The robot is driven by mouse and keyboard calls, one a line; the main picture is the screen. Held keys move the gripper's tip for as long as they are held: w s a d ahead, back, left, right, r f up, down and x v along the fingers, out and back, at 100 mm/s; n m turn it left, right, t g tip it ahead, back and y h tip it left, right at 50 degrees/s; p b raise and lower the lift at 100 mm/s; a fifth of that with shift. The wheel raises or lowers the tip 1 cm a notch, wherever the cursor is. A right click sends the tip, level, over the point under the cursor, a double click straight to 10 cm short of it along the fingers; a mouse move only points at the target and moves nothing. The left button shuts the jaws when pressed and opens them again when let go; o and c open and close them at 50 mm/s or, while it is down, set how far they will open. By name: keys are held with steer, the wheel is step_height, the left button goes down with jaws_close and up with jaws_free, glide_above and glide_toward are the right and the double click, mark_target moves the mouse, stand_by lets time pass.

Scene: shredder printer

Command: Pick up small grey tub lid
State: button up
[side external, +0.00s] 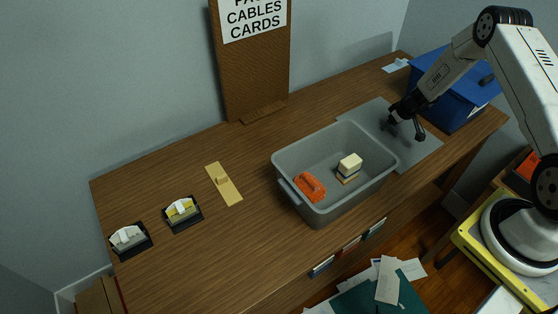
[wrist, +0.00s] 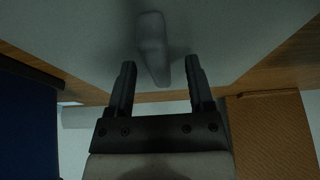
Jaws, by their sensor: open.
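The grey lid (side external: 424,148) lies flat on the wooden table, to the right of the grey tub (side external: 283,163). My gripper (side external: 407,130) is above the lid, pointing down, with its fingers apart and empty. In the wrist view, the lid's grey surface (wrist: 80,30) fills the upper part, with a raised grey handle (wrist: 153,45). The handle appears between and a little beyond the fingertips of my gripper (wrist: 160,66). I cannot tell how far the fingertips are above the lid.
The tub holds an orange object (side external: 309,186) and a cream block (side external: 349,166). A blue box (side external: 452,100) stands close behind my gripper on the right. A brown sign board (side external: 250,75) stands at the back.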

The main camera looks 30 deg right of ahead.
steer(key=shift+f, duration=0.1)
stand_by(0.4)
jaws_close()
step_height(320, 180, up, 10)
steer(key=shift+r, duration=0.25)
stand_by(0.8)
stand_by(0.4)
